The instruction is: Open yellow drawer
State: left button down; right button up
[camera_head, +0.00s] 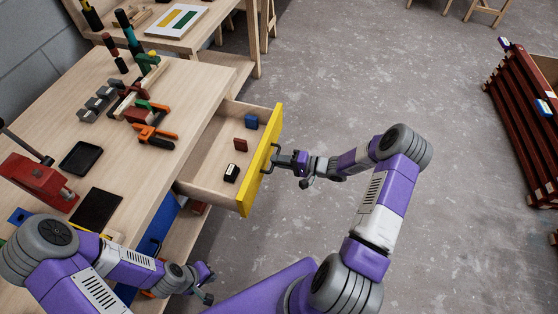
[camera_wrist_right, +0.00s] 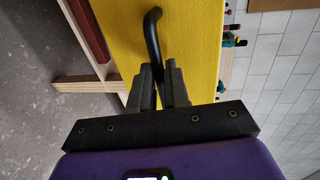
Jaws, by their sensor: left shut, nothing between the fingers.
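The yellow drawer (camera_head: 262,165) stands pulled out from the workbench, its wooden inside showing. A blue block (camera_head: 251,121), a red block (camera_head: 240,144) and a black-and-white block (camera_head: 231,173) lie in it. Its black handle (camera_head: 269,158) is on the yellow front and also shows in the right wrist view (camera_wrist_right: 152,35). My right gripper (camera_head: 281,160) is at the handle; in the right wrist view its fingers (camera_wrist_right: 161,80) close around the handle's bar. My left gripper (camera_head: 209,285) is shut and empty, low beside the bench, apart from the drawer.
The workbench (camera_head: 200,85) carries clamps (camera_head: 155,135), a red vise (camera_head: 38,180) and black trays (camera_head: 81,158). A blue drawer front (camera_head: 158,225) is below the benchtop. A stack of dark red battens (camera_head: 520,120) stands at the right. The grey floor between is clear.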

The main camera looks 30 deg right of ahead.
jog(key=o, duration=0.3)
jog(key=shift+o, duration=0.2)
jog(key=p+v, duration=0.1)
jog(key=v, duration=0.6)
jog(key=shift+s+d, duration=0.25)
